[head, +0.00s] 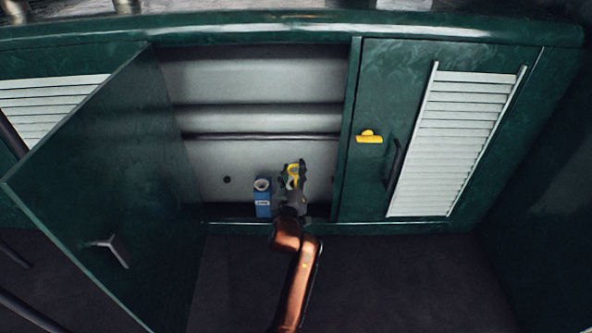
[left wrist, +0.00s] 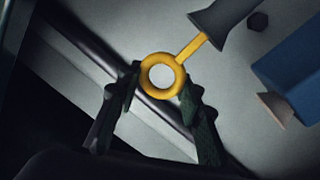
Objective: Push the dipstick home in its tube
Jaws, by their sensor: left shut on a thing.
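The dipstick has a yellow ring handle (left wrist: 162,73) and a short yellow stem (left wrist: 193,48). In the left wrist view the stem runs from the ring to the mouth of a dark grey tube (left wrist: 222,22); a length of stem shows outside the tube. My left gripper (left wrist: 160,82) is shut on the ring, with one dark finger on each side. In the head view the yellow ring (head: 293,174) shows between the fingers of my left gripper (head: 292,178), inside the open locker; the tube is hard to make out there. My right gripper is in neither view.
A blue container (head: 263,198) with a pale top stands just left of my gripper. The green locker door (head: 120,170) hangs open at left. A closed louvred door (head: 445,140) with a yellow catch (head: 369,136) is at right.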

